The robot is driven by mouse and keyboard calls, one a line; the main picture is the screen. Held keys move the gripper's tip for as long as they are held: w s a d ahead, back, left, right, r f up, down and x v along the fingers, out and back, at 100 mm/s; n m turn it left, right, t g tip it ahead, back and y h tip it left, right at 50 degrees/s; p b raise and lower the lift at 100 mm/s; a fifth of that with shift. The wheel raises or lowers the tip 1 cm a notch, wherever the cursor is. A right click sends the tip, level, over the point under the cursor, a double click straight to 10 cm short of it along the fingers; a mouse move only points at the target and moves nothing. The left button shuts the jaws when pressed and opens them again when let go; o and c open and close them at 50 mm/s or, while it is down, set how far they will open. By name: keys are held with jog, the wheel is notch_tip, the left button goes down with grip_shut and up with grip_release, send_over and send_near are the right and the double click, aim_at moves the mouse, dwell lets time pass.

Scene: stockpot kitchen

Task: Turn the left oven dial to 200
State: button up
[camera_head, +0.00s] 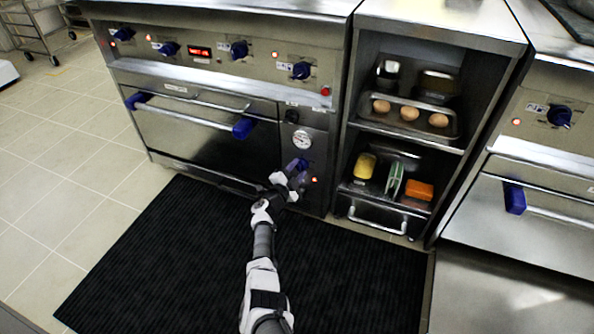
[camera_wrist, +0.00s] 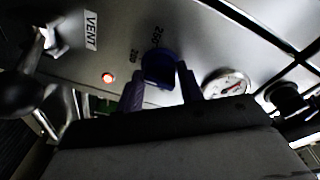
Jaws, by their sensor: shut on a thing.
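The left oven's blue dial (camera_head: 302,163) is low on the steel side panel of the left oven, under a round gauge (camera_head: 302,139). In the wrist view the blue dial (camera_wrist: 159,68) sits between my two fingers, with the printed marks 250 and 200 beside it. My gripper (camera_head: 294,171) is at the panel, shut on the dial; it also shows in the wrist view (camera_wrist: 160,88). The dial's pointer is not clear, so I cannot tell its setting.
A red light (camera_wrist: 108,78) and a VENT label (camera_wrist: 91,30) are near the dial. The oven door's handle (camera_head: 190,120) has blue ends. Open shelves (camera_head: 405,145) with eggs and sponges stand to the right. A black mat (camera_head: 160,270) covers the floor in front.

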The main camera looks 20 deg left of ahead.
dwell(0.4)
jog(key=o, duration=1)
jog(key=shift+s, duration=0.15)
